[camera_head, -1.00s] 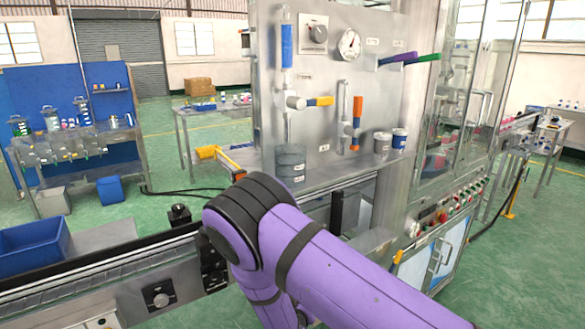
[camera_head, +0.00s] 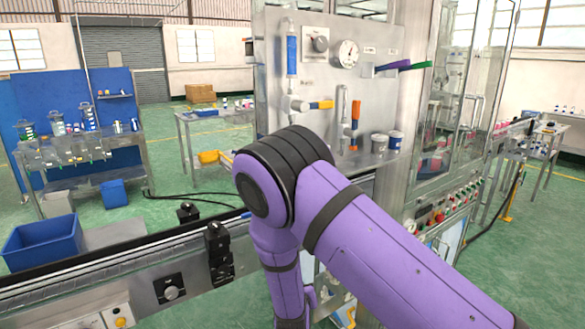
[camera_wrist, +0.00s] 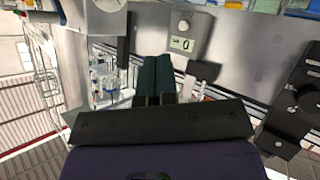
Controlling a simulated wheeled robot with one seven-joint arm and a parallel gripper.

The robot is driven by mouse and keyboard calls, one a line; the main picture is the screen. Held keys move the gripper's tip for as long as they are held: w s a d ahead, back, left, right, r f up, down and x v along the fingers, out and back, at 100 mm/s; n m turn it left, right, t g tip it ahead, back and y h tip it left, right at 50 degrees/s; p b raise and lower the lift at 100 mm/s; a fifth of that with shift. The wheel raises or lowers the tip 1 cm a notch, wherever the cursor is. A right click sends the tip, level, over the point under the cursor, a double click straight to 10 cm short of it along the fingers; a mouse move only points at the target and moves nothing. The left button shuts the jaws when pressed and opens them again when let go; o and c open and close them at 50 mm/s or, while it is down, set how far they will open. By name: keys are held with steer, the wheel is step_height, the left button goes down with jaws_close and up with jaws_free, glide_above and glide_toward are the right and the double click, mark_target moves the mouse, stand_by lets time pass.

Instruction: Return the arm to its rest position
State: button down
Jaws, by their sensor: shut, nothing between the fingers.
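My purple arm (camera_head: 390,250) reaches in from the lower right of the head view. It bends at a black-ringed joint in front of the panel, and its lower link hangs down beside the conveyor. My gripper is hidden in the head view. In the wrist view my gripper (camera_wrist: 155,82) shows as two dark fingers side by side, shut and with nothing between them. Beyond the fingertips is a grey metal surface with a small display unit (camera_wrist: 187,38). Small clear vessels (camera_wrist: 106,80) show to the left of the fingers.
The conveyor (camera_head: 120,260) runs along the lower left, close to my arm. The upright steel panel (camera_head: 330,80) carries valves and a gauge (camera_head: 348,53). A glass cabinet (camera_head: 450,100) stands at right. A blue bin (camera_head: 42,242) is at left. Green floor lies open behind.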

steer(key=d+r+m+g+y, duration=0.15)
steer(key=d+r, duration=0.25)
steer(key=r, duration=0.8)
steer(key=d+r+m+g+y, duration=0.1)
steer(key=d+r+g+y, duration=0.2)
steer(key=r, duration=0.9)
steer(key=s+d+r, duration=0.6)
steer(key=r, duration=0.3)
steer(key=s+d+r+g, duration=0.1)
steer(key=s+d+r, duration=0.2)
steer(key=s, duration=0.6)
steer(key=s+d+r+g+h, duration=0.1)
steer(key=s+d+r, duration=0.3)
steer(key=s+d, duration=0.3)
steer(key=s+d+r+g+h, duration=0.1)
steer(key=s+d+r, duration=0.2)
steer(key=s, duration=0.9)
steer(key=shift+s+d+r, duration=0.25)
steer(key=shift+d+r, duration=0.15)
steer(key=shift+d, duration=0.6)
